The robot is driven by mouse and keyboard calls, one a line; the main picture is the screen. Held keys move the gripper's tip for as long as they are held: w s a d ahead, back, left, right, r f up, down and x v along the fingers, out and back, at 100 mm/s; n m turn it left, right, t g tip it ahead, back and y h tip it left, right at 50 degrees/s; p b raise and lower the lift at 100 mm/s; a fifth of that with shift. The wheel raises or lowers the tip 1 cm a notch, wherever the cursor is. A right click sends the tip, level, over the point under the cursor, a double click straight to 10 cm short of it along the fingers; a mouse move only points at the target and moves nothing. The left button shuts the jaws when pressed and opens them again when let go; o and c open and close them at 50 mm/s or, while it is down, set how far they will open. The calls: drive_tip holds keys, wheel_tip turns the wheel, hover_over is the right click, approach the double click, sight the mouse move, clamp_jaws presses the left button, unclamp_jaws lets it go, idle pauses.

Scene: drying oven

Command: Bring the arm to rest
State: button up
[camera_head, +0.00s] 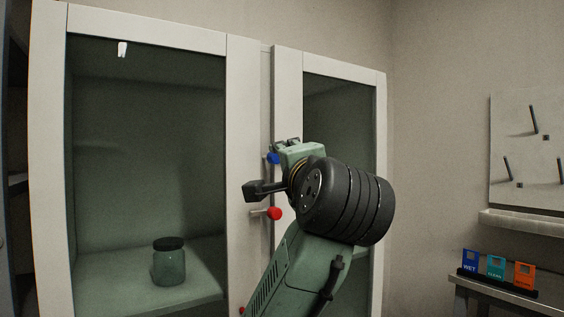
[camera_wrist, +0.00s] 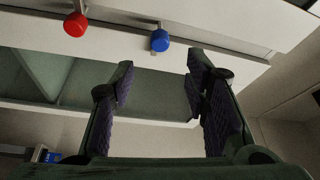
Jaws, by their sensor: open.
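My gripper (camera_wrist: 160,78) is open in the wrist view, with its two dark padded fingers spread and nothing between them. In the head view my arm is raised in front of the oven, and the gripper is mostly hidden by my own wrist. The drying oven (camera_head: 248,130) has two glazed doors, which look shut. A blue knob (camera_head: 273,158) and a red knob (camera_head: 274,213) stand out between the doors. In the wrist view the blue knob (camera_wrist: 160,40) shows beyond the gap between the fingers, and the red knob (camera_wrist: 75,24) is farther left. Neither is gripped.
A lidded glass jar (camera_head: 169,262) stands inside behind the left glass. At right, a small bench (camera_head: 510,296) bears a rack of blue, teal and orange labelled cards (camera_head: 496,268). A pegboard (camera_head: 527,150) hangs above. The space between oven and bench looks clear.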

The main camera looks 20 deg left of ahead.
drive_tip(key=shift+v, duration=1)
